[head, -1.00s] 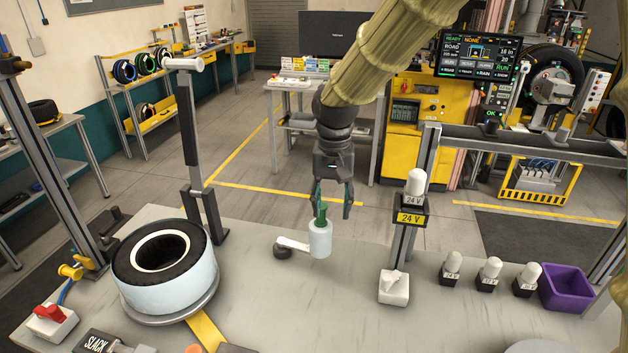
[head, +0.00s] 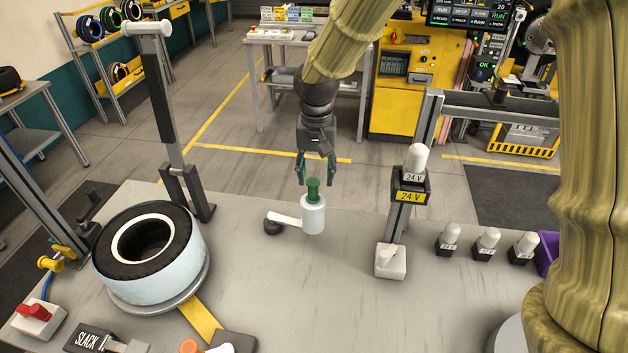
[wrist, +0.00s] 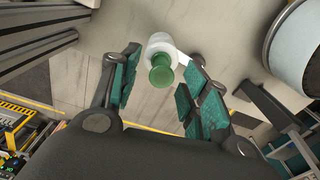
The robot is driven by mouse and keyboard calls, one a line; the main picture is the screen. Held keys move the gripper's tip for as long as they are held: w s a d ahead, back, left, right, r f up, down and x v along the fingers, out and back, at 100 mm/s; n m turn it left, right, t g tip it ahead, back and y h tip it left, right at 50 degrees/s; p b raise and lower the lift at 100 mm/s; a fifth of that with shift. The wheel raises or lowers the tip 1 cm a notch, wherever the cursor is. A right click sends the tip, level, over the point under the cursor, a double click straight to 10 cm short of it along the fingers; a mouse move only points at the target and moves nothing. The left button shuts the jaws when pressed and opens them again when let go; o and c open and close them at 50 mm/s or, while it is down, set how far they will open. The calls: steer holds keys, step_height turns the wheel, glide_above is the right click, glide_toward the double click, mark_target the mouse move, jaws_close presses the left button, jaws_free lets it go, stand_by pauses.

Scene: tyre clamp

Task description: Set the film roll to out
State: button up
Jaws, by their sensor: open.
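The film roll (head: 313,216) is a white cylinder with a green grip (head: 313,190) on top. It stands upright at the end of a short white arm (head: 285,219) that runs left to a dark round pivot (head: 272,227) on the bench. My gripper (head: 316,179) hangs open just above and behind the roll, with its fingers near the top of the green grip. In the wrist view the roll (wrist: 160,42) and its green grip (wrist: 161,72) show ahead, between the spread green-padded fingers (wrist: 160,92). I see no clear contact.
A wrapped tyre (head: 152,246) lies on a round turntable left of the roll. A post with a 24 V lamp (head: 414,165) and a white rocker switch (head: 390,260) stand to the right, with several spare lamps (head: 487,241) beyond. The bench front centre is clear.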

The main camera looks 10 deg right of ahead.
mark_target(313, 181)
steer(key=w+f, duration=0.2)
steer(key=f, duration=0.1)
steer(key=w+f+p, duration=0.1)
steer(key=w+f, duration=0.1)
steer(key=shift+a+f, duration=0.15)
steer(key=shift+f, duration=0.3)
steer(key=shift+s+f, duration=0.15)
steer(key=shift+s, duration=0.45)
steer(key=shift+s+r, duration=0.3)
steer(key=shift+s, duration=0.45)
steer(key=shift+w+f, duration=0.6)
steer(key=shift+w, duration=0.3)
steer(key=shift+c, duration=1.3)
steer(key=c, duration=0.4)
steer(key=shift+s+r, duration=0.2)
steer(key=shift+r, duration=0.05)
jaws_close()
